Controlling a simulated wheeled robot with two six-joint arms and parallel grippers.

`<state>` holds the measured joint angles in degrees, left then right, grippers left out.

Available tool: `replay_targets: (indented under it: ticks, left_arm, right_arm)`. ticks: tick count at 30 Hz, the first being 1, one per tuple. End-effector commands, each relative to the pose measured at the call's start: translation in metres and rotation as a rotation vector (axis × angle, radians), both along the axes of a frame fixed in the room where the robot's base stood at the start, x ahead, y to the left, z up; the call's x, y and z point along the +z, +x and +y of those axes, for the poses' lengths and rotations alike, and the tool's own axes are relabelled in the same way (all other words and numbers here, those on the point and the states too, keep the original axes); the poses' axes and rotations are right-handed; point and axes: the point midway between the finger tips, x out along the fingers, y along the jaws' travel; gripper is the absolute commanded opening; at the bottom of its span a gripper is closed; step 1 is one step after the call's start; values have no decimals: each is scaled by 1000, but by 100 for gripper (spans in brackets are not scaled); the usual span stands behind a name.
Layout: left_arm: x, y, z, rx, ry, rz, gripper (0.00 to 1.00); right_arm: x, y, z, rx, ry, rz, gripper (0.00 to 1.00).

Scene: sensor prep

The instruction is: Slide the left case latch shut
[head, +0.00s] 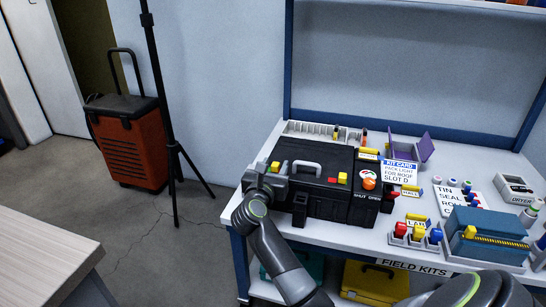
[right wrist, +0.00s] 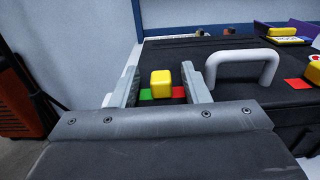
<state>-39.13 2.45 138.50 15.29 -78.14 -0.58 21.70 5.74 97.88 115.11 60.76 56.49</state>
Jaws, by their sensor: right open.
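The black case (head: 330,158) sits closed on the left part of the workbench. Its left latch has a yellow knob (head: 275,167), which also shows in the right wrist view (right wrist: 161,83). In that view a green patch shows left of the knob and a red patch right of it. My right gripper (head: 270,178) is at the case's left end, open, with one finger on each side of the knob and a gap on both sides. The right latch's yellow knob (head: 343,178) has a red patch on its left. My left gripper is not in view.
The case's grey handle (head: 305,165) stands up just right of my right gripper. A kit card (head: 399,172), a purple open box (head: 405,150) and a blue case (head: 485,235) stand further right. A black tripod (head: 172,145) and an orange wheeled case (head: 130,140) stand on the floor at left.

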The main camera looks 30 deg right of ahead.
Motion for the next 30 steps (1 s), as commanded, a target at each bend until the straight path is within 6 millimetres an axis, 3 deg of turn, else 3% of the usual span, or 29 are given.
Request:
replay_targets:
  ticks: [14, 23, 30]
  left_arm:
    - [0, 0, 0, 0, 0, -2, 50]
    - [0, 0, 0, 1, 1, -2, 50]
    - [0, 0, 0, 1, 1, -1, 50]
  right_arm:
    - [-1, -1, -7, 0, 1, 1, 40]
    - [-1, -1, -7, 0, 1, 1, 1]
    - [0, -1, -7, 0, 1, 1, 0]
